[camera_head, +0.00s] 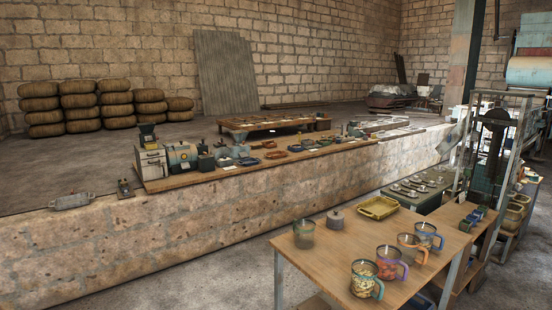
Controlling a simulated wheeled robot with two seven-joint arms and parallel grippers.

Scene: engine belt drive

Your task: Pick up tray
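A yellow tray (371,214) with raised rims lies flat at the far right edge area of a wooden table (330,262) in the lower right. It looks empty. Neither of my grippers shows in the head view, so nothing is seen touching the tray.
Several mugs (364,280) with coloured handles stand along the table's right side. A glass jar (304,236) and a small grey pot (335,219) stand left of the tray. A long stone wall (180,225) with a tool-covered board runs behind. Bare floor lies between.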

